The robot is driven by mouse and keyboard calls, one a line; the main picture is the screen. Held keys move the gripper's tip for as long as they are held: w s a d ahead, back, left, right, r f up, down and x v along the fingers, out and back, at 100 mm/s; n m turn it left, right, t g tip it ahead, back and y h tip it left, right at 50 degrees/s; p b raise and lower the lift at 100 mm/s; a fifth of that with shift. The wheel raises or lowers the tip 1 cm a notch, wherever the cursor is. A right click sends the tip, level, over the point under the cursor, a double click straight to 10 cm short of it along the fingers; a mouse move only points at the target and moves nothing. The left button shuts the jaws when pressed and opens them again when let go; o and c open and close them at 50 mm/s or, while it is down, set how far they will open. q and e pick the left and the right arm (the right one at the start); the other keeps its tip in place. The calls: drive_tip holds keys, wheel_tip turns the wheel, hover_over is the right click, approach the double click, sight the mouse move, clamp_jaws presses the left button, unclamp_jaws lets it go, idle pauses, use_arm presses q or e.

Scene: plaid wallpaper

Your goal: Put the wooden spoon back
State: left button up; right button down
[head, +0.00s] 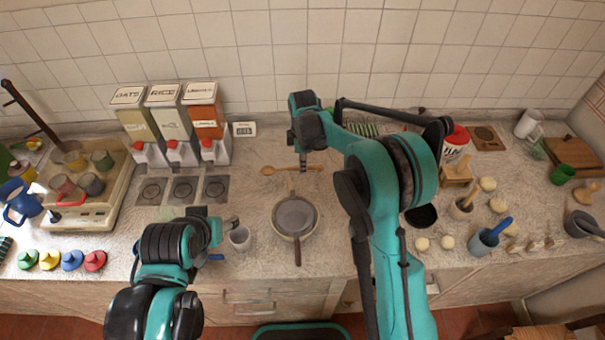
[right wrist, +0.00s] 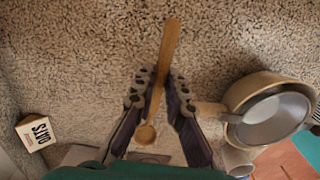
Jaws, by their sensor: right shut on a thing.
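The wooden spoon (head: 275,170) is level above or on the counter behind the pan, its bowl end to the left; I cannot tell whether it touches the counter. In the right wrist view the spoon (right wrist: 168,50) runs between my fingers, its round bowl near the palm side. My right gripper (head: 303,163) is shut on the spoon's handle; its fingers also show in the wrist view (right wrist: 160,76). My left gripper (head: 232,222) is low at the front, beside a small grey cup (head: 240,239); its fingers are too small to read.
A pan with a strainer (head: 295,217) stands just in front of the spoon. Three dispensers (head: 170,120) stand back left. A grey crock with a blue handle (head: 484,243) and a small pot (head: 461,209) stand right. Counter left of the spoon is partly clear.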

sight(302, 179)
wheel_tip(302, 179, down, 4)
drive_tip(key=shift+a+f+b, duration=0.1)
drive_tip(key=shift+f+b, duration=0.05)
drive_tip(key=shift+b, duration=0.4)
drive_tip(key=c, duration=1.6)
unclamp_jaws()
